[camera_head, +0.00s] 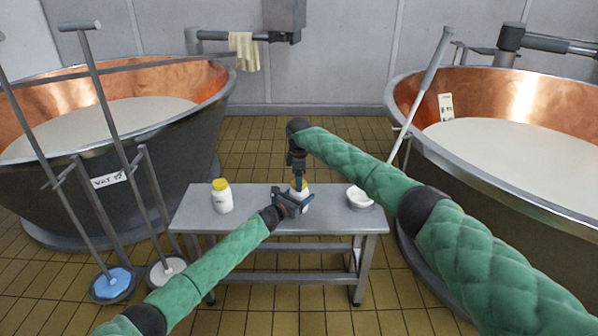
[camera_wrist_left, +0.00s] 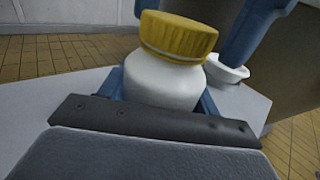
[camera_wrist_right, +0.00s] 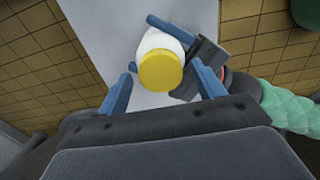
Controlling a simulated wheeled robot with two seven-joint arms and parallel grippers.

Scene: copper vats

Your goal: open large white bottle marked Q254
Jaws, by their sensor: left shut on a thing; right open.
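A white bottle with a yellow cap (camera_head: 299,187) stands on the grey table, in the middle. My left gripper (camera_head: 293,203) is shut on its white body, as the left wrist view shows the bottle (camera_wrist_left: 165,80) between the blue fingers. The cap looks seated on it. My right gripper (camera_head: 299,172) is above the bottle, pointing down. In the right wrist view its blue fingers (camera_wrist_right: 160,85) are open, with the yellow cap (camera_wrist_right: 160,70) between and beyond them. A second white bottle with a yellow cap (camera_head: 222,197) stands at the table's left. No Q254 mark is readable on either.
The grey table (camera_head: 335,222) carries a white bowl (camera_head: 359,197) at its right. Copper vats stand left (camera_head: 120,120) and right (camera_head: 500,140). Long-handled tools lean by the left vat (camera_head: 100,100). The table's front strip is clear.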

